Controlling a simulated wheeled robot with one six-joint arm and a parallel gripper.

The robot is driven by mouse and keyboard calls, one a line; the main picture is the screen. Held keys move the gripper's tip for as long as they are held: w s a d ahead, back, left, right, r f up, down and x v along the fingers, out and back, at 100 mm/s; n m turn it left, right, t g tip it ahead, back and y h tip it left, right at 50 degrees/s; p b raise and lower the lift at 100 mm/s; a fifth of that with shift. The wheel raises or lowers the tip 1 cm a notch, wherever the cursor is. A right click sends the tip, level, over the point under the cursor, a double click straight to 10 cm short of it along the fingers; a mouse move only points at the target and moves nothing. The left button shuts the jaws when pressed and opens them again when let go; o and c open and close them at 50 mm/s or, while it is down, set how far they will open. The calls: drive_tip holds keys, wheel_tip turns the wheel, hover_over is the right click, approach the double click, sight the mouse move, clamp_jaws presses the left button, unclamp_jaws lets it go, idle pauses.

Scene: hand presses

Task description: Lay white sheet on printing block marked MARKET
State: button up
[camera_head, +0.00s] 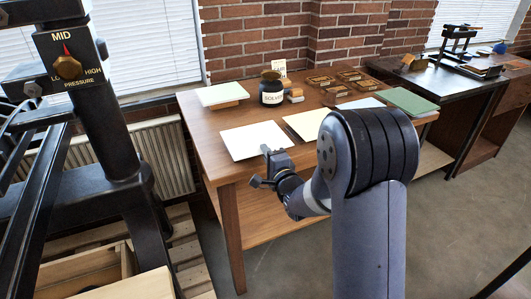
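A white sheet (254,141) lies flat on the wooden table near its front left edge. Several brown printing blocks (347,78) lie at the back middle of the table. Their lettering is too small to read, so I cannot tell which is marked MARKET. My gripper (261,167) is in front of the table's front edge, just below the white sheet in the picture. Its two fingers look apart, with nothing seen between them. My arm hides part of the table's front right.
The wooden table (215,122) also holds a dark jar (272,91), a pale pad (222,94), a cream sheet (306,124), a light blue sheet (362,103) and a green pad (408,101). A large black press (100,125) stands close on the left. Another table (440,84) is at right.

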clamp_jaws()
wheel_tip(320, 180, up, 3)
drive_tip(key=shift+p, duration=0.6)
drive_tip(key=s+d+r, duration=0.2)
drive_tip(key=s+r, duration=0.1)
drive_tip(key=s, duration=0.3)
drive_tip(key=shift+s+d+p, duration=0.3)
drive_tip(key=shift+p, duration=0.15)
idle(0.4)
